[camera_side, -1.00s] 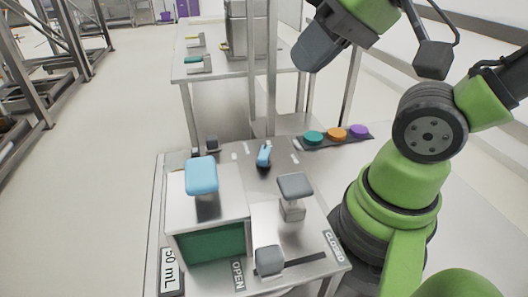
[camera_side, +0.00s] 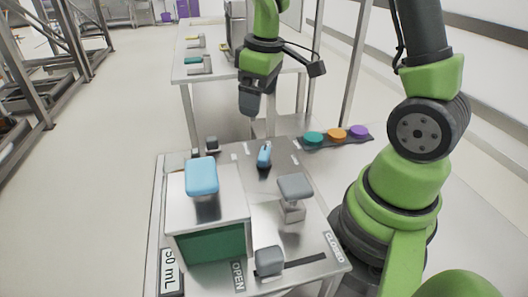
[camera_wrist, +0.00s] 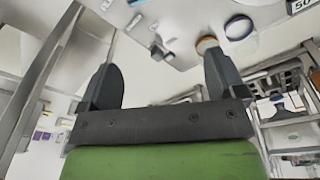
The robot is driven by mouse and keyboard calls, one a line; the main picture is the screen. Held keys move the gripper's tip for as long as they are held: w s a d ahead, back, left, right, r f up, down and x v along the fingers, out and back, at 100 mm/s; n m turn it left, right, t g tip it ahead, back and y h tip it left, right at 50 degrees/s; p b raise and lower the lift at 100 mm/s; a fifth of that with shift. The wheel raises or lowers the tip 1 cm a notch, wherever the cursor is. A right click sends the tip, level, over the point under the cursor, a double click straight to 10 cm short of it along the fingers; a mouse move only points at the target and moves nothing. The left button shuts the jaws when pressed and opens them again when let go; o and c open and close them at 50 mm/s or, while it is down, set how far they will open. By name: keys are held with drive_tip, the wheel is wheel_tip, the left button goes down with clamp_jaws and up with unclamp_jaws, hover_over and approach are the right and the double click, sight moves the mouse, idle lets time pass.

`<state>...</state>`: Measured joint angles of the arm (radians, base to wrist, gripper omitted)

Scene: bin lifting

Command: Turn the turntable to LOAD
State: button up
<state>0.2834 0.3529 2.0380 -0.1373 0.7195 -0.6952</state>
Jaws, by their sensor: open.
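A small blue-topped handle (camera_side: 264,155) stands on the steel work table, with pale marks around it too small to read. It looks like the turntable's handle, but I cannot tell for sure, and no LOAD label is readable. My gripper (camera_side: 249,108) is above and behind this handle in the side view, pointing down, apart from it. In the wrist view my gripper (camera_wrist: 162,82) has its two dark fingers wide apart with nothing between them. A small dark and bluish thing (camera_wrist: 159,49) on a pale surface shows beyond the fingers; it may be the same handle.
A green-fronted box (camera_side: 210,243) with a light blue handle (camera_side: 202,176) stands front left. A grey-topped knob (camera_side: 295,187) and a grey slider knob (camera_side: 269,261) by OPEN and CLOSED labels are front right. Teal (camera_side: 313,138), orange (camera_side: 337,134) and purple (camera_side: 359,132) discs line the back. A metal post rises behind.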

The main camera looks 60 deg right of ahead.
drive_tip(key=n+g, duration=0.2)
hover_over(264, 152)
wheel_tip(264, 152, down, 7)
drive_tip(key=shift+r, duration=0.1)
wheel_tip(264, 152, down, 10)
drive_tip(key=shift+r, duration=0.1)
drive_tip(key=c, duration=0.9)
